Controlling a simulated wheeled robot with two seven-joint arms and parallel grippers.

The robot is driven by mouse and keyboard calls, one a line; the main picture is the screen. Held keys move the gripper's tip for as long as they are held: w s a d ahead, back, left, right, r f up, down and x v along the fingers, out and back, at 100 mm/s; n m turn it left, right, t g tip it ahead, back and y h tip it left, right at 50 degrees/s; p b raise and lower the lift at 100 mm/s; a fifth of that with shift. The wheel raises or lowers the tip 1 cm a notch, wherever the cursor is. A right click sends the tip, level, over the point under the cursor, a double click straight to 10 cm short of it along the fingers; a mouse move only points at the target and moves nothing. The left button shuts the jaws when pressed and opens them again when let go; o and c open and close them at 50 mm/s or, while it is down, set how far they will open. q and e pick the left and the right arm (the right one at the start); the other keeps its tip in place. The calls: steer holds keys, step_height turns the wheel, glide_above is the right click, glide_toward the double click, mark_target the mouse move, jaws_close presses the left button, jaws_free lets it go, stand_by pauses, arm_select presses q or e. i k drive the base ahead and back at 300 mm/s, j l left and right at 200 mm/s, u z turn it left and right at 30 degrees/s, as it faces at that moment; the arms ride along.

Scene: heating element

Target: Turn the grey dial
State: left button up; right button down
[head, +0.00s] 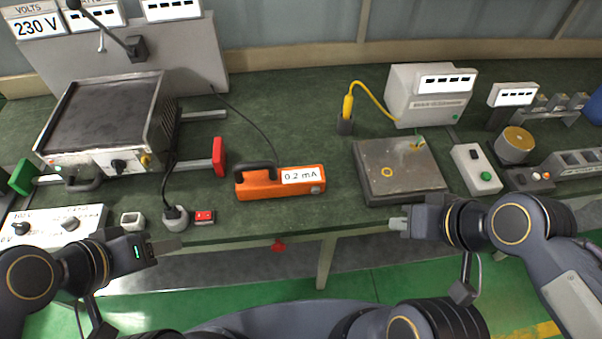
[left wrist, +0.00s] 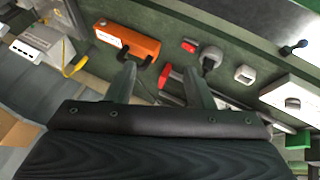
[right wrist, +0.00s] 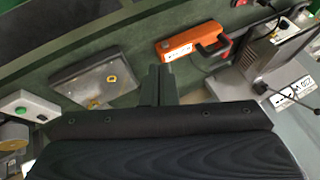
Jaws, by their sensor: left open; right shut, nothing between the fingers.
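A pale control box (head: 88,217) sits at the left front of the bench. It carries a black knob (head: 22,228) and a grey dial (head: 68,224). In the left wrist view the box (left wrist: 292,92) is at the right edge, with a dark knob on it (left wrist: 292,103); I cannot tell for sure which knob this is. My left gripper (head: 165,246) is open and empty, to the right of the box and apart from it. It also shows in the left wrist view (left wrist: 162,80). My right gripper (head: 398,225) is shut and empty, in front of the metal plate; its closed fingers show in the right wrist view (right wrist: 158,84).
A hot-plate unit (head: 105,110) with a black knob and handle stands behind the box. A small white block (head: 132,220), a black plug (head: 175,213) and a red switch (head: 205,217) lie nearby. An orange meter (head: 262,184) and a grey metal plate (head: 400,170) stand further right.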

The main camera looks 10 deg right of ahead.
mark_target(70, 224)
steer(key=j+u, duration=0.1)
steer(key=j, duration=1.1)
steer(key=j+u, duration=0.15)
steer(key=j, duration=0.45)
steer(key=i+j, duration=0.15)
steer(key=j, duration=0.45)
steer(key=j+u, duration=0.15)
steer(key=j, duration=0.45)
steer(key=i+j, duration=0.15)
steer(key=j, duration=0.45)
steer(key=k+u, duration=0.05)
